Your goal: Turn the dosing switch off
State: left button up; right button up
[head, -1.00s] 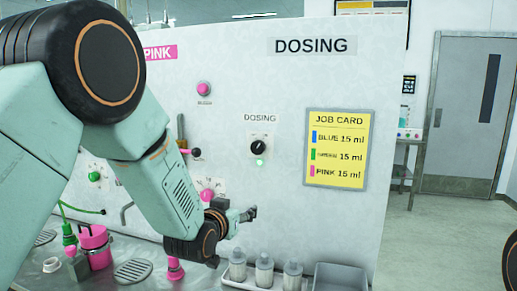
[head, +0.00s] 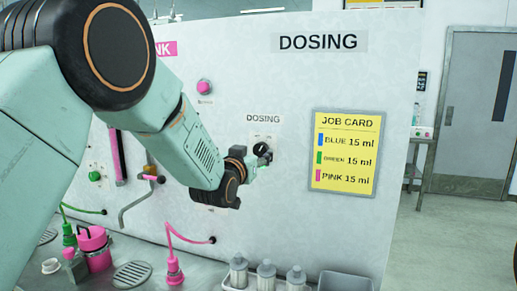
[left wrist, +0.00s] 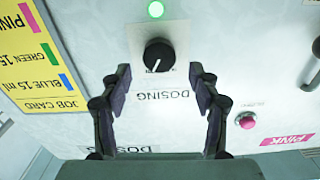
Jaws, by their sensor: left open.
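The dosing switch is a round black knob with a white pointer line on a pale plate, under a small DOSING label on the white panel. It shows in the left wrist view (left wrist: 158,55), upside down, with a lit green lamp (left wrist: 155,9) beside it. In the head view the knob (head: 261,148) is partly hidden by my left gripper (head: 262,159). In the left wrist view my left gripper (left wrist: 160,72) is open and empty, its two fingers on either side of the knob, apart from it. My right gripper is out of view.
A yellow job card (head: 346,152) hangs right of the switch. A pink button (head: 204,87) is up and to the left. Several bottles (head: 266,272) and a grey bin (head: 345,282) stand below, beside a pink hose fitting (head: 174,270). The panel around the knob is clear.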

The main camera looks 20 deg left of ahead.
aim_at(259, 151)
pick_arm(q)
jog(key=w, duration=0.3)
jog(key=shift+w+f, duration=0.15)
jog(key=shift+f, duration=0.1)
jog(key=shift+w+d, duration=0.25)
jog(key=shift+w, duration=0.05)
jog(key=shift+s+a+r, duration=0.2)
jog(key=shift+s, duration=0.1)
jog(key=shift+w+a+f, duration=0.1)
jog(key=shift+w+f, duration=0.05)
jog(key=shift+c, duration=1.4)
jog(key=shift+w+d, duration=0.2)
jog(key=c, duration=0.3)
jog(key=shift+a, duration=0.1)
jog(key=c, duration=0.6)
